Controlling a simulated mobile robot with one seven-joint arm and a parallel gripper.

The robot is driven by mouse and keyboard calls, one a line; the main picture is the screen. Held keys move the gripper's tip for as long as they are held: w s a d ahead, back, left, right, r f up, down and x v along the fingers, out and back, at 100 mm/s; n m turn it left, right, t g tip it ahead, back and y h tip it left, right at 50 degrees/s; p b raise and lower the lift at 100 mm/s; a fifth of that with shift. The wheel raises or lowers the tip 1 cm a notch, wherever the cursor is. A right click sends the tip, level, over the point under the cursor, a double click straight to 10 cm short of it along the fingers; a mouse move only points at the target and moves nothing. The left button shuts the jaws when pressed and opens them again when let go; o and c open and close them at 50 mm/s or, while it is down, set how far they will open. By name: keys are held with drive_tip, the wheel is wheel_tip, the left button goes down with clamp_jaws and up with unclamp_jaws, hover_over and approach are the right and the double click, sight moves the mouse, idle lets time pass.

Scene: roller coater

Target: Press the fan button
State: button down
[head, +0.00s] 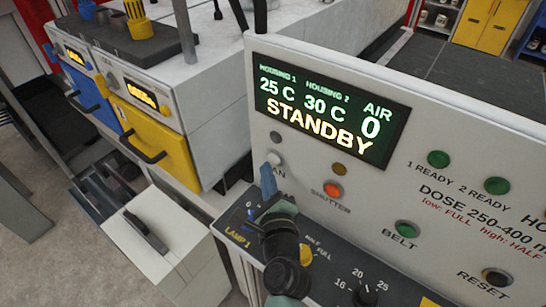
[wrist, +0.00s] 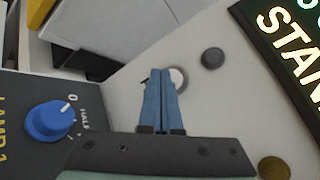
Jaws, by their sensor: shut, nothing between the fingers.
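The fan button (head: 274,158) is a small pale round button on the white upright panel, with its label partly hidden so that "AN" shows. In the wrist view the fan button (wrist: 179,77) shows just beyond and beside the fingertips, partly covered by them. My gripper (head: 266,172) is shut and empty, its blue fingers pointing at the panel. In the wrist view my gripper (wrist: 161,76) has both fingers side by side. I cannot tell whether the tips touch the button. A dark round lamp (head: 275,137) sits above the button. The display (head: 330,112) reads STANDBY and AIR 0.
The orange-red shutter button (head: 333,190) is to the right, with a brown lamp (head: 339,169) above it. The belt button (head: 406,229) is green. The blue LAMP 1 knob (wrist: 49,121) is on the lower panel near my fingers. Yellow-fronted housing (head: 150,130) stands at left.

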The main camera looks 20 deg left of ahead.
drive_tip(key=shift+s+a, duration=0.1)
drive_tip(key=shift+s+a+p, duration=0.3)
drive_tip(key=shift+s+p, duration=0.1)
drive_tip(key=shift+s, duration=0.4)
drive_tip(key=shift+s+a+p, duration=0.25)
drive_tip(key=shift+s+p, duration=0.15)
drive_tip(key=shift+s, duration=0.4)
drive_tip(key=shift+s+a+p, duration=0.3)
drive_tip(key=shift+s+p, duration=0.1)
drive_tip(key=shift+s, duration=0.4)
drive_tip(key=w+d+r+n+t+b, duration=0.1)
drive_tip(key=w+d+r+n+t, duration=0.15)
drive_tip(key=r+n, duration=0.7)
drive_tip(key=w+d+r+n+t+b, duration=0.1)
drive_tip(key=d+r+n+t+b, duration=0.15)
drive_tip(key=r, duration=1.45)
drive_tip(key=s+d+r+n+t+h, duration=0.3)
drive_tip(key=s+d+r+n, duration=0.1)
drive_tip(key=r, duration=0.7)
drive_tip(key=s+d+r+n+t+h+b, duration=0.1)
drive_tip(key=s+d+r+n+t+h, duration=0.3)
drive_tip(key=s+d+r, duration=0.3)
wheel_tip(320, 180, up, 4)
drive_tip(key=s+n, duration=0.1)
drive_tip(key=s, duration=0.1)
drive_tip(key=shift+s+h+b, duration=0.3)
drive_tip(key=shift+a+f, duration=0.1)
drive_tip(key=shift+f, duration=0.05)
